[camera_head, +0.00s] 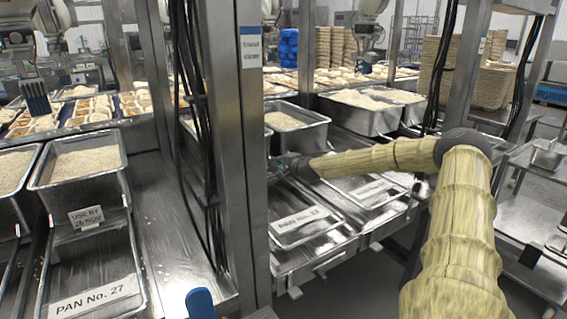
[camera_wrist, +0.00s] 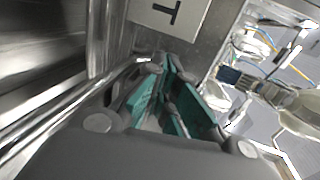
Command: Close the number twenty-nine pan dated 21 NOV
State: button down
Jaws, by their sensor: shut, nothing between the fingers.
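In the head view, a shallow steel pan (camera_head: 335,238) with a "PAN No." label sits low in the centre; its last digits look like 27 but are hard to read. Another labelled pan (camera_head: 402,203) lies to its right, its number too small to read. I find no legible 21 NOV label. My gripper (camera_head: 284,166) is beyond the centre pan, small and partly lost near the steel post. In the wrist view, my gripper (camera_wrist: 172,100) has its teal fingertips shut and empty, beside a bright metal edge (camera_wrist: 75,112). A pale label (camera_wrist: 185,22) with a large dark letter is just ahead.
A steel post (camera_head: 232,150) with black cables stands left of the centre pan. At left, a rice bin (camera_head: 122,180) marked "USE BY 26 NOV" stands behind a pan (camera_head: 140,270) marked "PAN No. 27". More rice bins (camera_head: 365,122) stand behind the centre pans.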

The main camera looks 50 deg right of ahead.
jog(key=shift+p+v, duration=0.75)
jog(key=shift+v, duration=0.4)
jog(key=shift+s+d+f, duration=0.1)
jog(key=shift+d, duration=0.05)
